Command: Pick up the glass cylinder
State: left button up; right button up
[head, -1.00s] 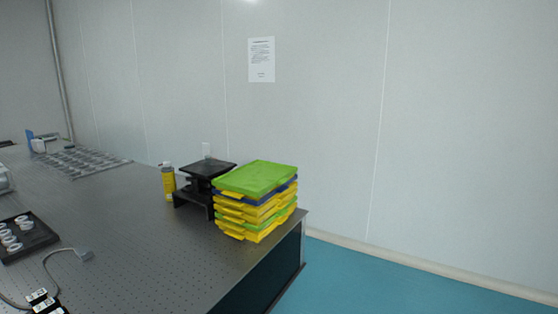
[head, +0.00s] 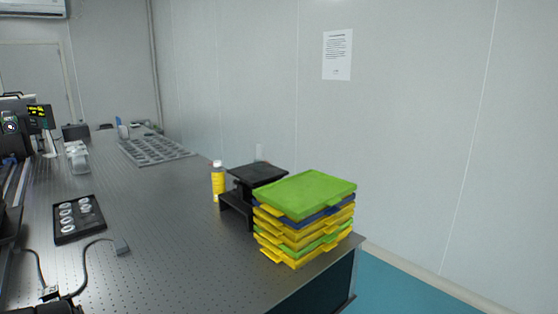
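I cannot make out a glass cylinder for certain. Neither of my grippers shows in the head view.
A stack of green, yellow and blue trays (head: 305,215) sits at the table's right corner. Beside it are a black stand (head: 257,176) and a yellow bottle (head: 218,182). The middle is clear.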

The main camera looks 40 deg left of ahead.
aim_at(257, 162)
jog(key=i, duration=2.8)
jog(key=u, duration=3.7)
jog(key=i, duration=0.5)
jog(key=u, duration=0.05)
